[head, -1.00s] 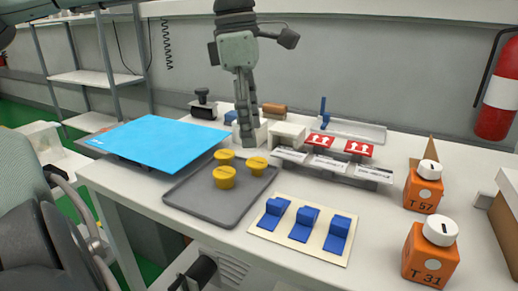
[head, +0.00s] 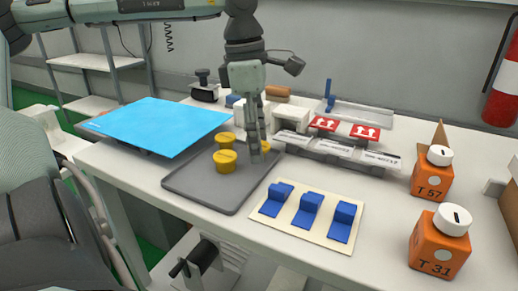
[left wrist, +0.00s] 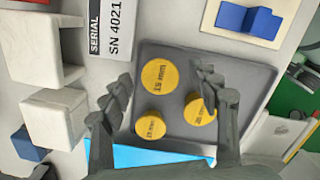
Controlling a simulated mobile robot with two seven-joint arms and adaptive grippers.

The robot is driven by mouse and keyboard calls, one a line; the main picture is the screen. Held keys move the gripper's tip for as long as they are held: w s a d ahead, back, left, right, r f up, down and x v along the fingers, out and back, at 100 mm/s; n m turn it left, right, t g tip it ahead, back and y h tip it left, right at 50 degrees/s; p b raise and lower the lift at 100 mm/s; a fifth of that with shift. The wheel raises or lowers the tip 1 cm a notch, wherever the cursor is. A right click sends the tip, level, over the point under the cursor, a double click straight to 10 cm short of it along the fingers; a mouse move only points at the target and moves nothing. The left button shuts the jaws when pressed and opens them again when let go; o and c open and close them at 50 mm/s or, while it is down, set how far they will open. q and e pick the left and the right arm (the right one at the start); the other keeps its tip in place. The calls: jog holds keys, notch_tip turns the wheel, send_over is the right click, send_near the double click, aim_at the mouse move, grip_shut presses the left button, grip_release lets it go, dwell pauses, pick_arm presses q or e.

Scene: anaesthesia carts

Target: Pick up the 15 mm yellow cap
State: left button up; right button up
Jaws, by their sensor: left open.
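Three yellow caps stand on a dark grey tray (head: 205,188). The cap on the tray's right (head: 265,146) is partly hidden behind my left gripper (head: 260,156). In the left wrist view it is the largest cap (left wrist: 160,75), and its upside-down print appears to read 15 mm. My left gripper also shows there (left wrist: 165,78), open and empty, with its fingers on either side of this cap's outline; I cannot tell contact. The front-left cap (head: 226,161) and back-left cap (head: 226,138) stand beside it. My right gripper is not in view.
A blue panel (head: 155,124) lies left of the tray. A cream mat with blue blocks (head: 310,208) lies to the right. White boxes (head: 292,117) and a labelled rack (head: 330,148) stand behind. Orange bottles (head: 440,240) stand at the far right.

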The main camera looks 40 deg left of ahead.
pick_arm(q)
jog(key=c, duration=0.9)
jog(key=shift+c, duration=0.2)
jog(key=shift+r, duration=0.2)
